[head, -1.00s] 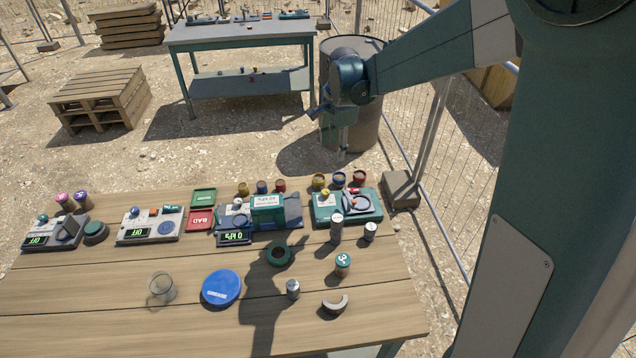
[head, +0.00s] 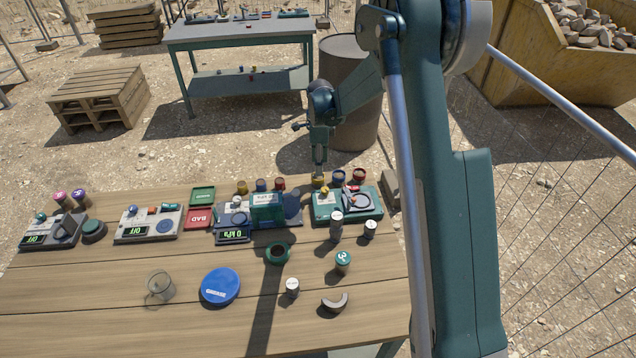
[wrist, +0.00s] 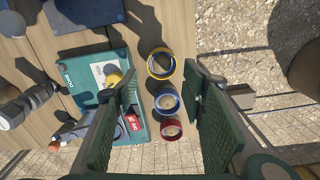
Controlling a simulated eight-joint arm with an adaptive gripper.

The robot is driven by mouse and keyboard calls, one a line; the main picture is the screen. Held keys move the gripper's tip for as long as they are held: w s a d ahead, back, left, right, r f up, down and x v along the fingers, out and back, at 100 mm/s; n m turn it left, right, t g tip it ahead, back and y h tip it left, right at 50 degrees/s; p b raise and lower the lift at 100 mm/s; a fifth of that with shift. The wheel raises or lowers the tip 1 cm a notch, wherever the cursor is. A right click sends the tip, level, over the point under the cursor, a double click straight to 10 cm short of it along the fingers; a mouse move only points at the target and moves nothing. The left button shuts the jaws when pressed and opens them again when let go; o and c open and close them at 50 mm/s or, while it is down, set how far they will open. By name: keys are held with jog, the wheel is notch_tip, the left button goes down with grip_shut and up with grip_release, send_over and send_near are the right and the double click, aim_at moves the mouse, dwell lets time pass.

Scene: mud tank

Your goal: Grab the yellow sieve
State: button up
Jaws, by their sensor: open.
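The yellow sieve (head: 318,181) stands at the far edge of the wooden table, behind the green device. In the wrist view the yellow sieve (wrist: 152,68) is a round ring, first in a row with the blue sieve (wrist: 167,101) and the red sieve (wrist: 171,129). My gripper (head: 319,168) points down just above the yellow sieve in the head view. In the wrist view my gripper (wrist: 163,88) is open and empty, its two green pads either side of the row. The yellow sieve lies a little beyond the fingertips.
The green device (head: 347,204) sits just in front of the sieves, close to the left finger in the wrist view. Another yellow, blue and red trio (head: 262,186) stands further left. A metal cylinder (head: 336,226) stands nearer. Behind the table edge is open ground with a barrel (head: 352,125).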

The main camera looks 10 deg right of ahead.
aim_at(318, 178)
jog(key=shift+w+a+f, duration=0.1)
jog(key=shift+w+f, duration=0.15)
jog(key=shift+f, duration=0.4)
jog(key=shift+f, duration=1.3)
jog(key=shift+f, duration=2.6)
jog(key=c, duration=0.7)
